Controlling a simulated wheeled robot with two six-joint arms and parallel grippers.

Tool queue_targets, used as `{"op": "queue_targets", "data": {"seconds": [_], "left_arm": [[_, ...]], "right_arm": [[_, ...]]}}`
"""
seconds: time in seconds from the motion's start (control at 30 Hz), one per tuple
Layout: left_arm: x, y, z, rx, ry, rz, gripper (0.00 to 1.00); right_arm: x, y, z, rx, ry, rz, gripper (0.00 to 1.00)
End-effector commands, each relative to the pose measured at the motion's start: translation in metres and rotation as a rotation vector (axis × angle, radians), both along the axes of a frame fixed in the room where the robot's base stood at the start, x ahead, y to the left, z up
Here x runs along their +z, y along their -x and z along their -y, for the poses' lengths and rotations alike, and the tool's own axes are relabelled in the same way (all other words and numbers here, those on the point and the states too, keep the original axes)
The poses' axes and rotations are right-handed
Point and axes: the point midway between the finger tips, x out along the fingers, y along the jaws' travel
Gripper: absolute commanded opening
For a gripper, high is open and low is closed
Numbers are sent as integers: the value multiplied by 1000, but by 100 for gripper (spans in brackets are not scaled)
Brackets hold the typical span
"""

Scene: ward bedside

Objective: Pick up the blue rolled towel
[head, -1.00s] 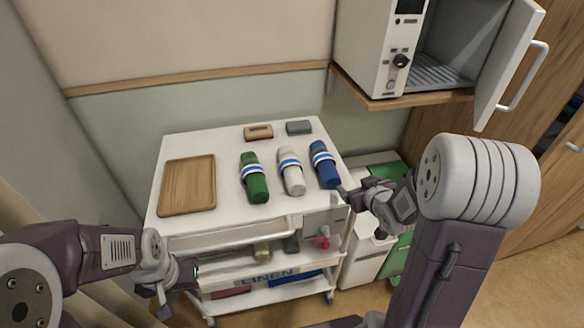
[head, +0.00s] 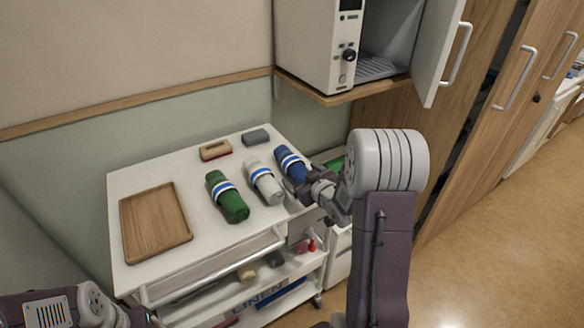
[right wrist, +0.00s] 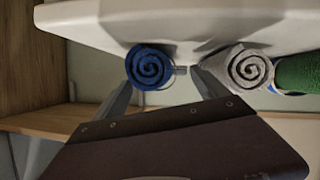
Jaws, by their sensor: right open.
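The blue rolled towel (head: 291,163) with a white-and-blue band lies at the right side of the white cart top, right of a white rolled towel (head: 264,181) and a green one (head: 228,197). My right gripper (head: 306,190) is at the near end of the blue towel and hides part of it. The jaws are not closed on anything. My left arm is at the bottom left; its fingers are mostly cut off.
A wooden tray (head: 154,222) lies on the cart's (head: 190,165) left side. A red-and-beige block (head: 215,150) and a grey block (head: 255,137) lie at the back. An open cabinet (head: 320,50) on a wooden shelf is above right. Floor is clear at right.

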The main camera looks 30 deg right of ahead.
Motion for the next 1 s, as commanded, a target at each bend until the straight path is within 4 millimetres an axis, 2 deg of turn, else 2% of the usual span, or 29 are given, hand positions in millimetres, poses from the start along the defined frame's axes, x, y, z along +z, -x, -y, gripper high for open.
{"op": "queue_targets", "data": {"seconds": [0.2,0.3,0.53,0.57,0.7,0.8,1.0], "left_arm": [[3,0,0,0,0,0,36],[3,0,0,0,0,0,36],[3,0,0,0,0,0,36],[3,0,0,0,0,0,36],[3,0,0,0,0,0,36],[3,0,0,0,0,0,36],[3,0,0,0,0,0,36]], "right_arm": [[-11,-34,5,2,-1,-1,84],[-15,-45,7,1,0,0,84],[-16,-48,7,-1,-1,-1,84],[-16,-48,7,-1,-1,-1,78],[-16,-48,7,0,0,-1,39],[-16,-48,7,0,0,0,15],[-15,-48,7,0,0,0,15]]}}
